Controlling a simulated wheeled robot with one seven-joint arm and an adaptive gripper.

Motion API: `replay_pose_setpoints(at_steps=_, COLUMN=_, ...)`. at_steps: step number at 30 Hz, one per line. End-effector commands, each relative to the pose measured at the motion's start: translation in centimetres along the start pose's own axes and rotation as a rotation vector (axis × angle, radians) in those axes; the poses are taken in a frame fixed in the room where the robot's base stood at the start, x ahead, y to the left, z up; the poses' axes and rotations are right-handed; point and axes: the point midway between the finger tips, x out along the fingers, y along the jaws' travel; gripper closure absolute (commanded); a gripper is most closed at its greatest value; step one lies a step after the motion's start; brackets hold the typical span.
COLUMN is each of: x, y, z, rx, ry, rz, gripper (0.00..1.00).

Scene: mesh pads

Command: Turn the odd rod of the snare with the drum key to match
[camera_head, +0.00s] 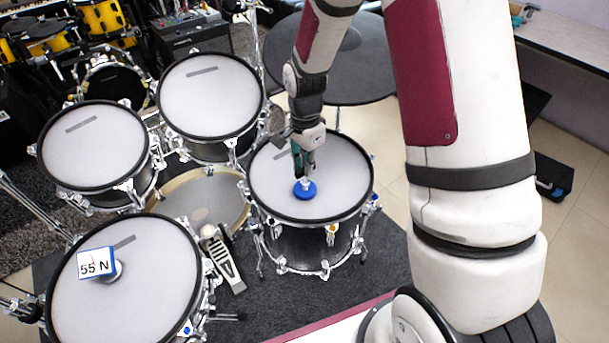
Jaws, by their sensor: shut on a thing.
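My gripper (304,172) points down over the right-hand drum (345,170). It is shut on a round blue piece with a pale top (305,191), low over that drum's grey head. I cannot tell whether this piece is the drum key or whether it touches the head. The front left drum (130,300), on the pedal's left, looks like the snare. A blue-edged sign reading "55 N" (96,264) stands on its head with a grey round part beside it. Chrome rods ring its rim. A small blue mark (187,328) shows at its right rim. The odd rod cannot be picked out.
Two more drums (210,95) (95,150) stand behind, with a bass drum (200,203) and pedal (224,262) between. A dark cymbal (350,75) lies behind my arm. Dark carpet (290,305) is open in front.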

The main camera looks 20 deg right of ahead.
Motion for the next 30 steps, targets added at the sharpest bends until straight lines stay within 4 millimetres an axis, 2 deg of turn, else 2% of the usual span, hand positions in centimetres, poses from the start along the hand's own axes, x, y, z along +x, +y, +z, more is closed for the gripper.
replay_pose_setpoints(at_steps=3, x=-1.4, y=0.0, z=0.0, rx=0.001, ry=0.001, rz=-0.001, gripper=1.00)
replay_pose_setpoints(at_steps=15, x=-4.9, y=0.0, z=0.1, rx=0.000, ry=0.000, rz=-0.001, gripper=1.00)
replay_pose_setpoints(at_steps=26, x=-5.0, y=-0.1, z=0.1, rx=-0.002, ry=0.000, rz=-0.001, gripper=1.00)
replay_pose_setpoints(at_steps=30, x=-4.7, y=-0.6, z=1.6, rx=-0.042, ry=0.002, rz=-0.001, gripper=1.00)
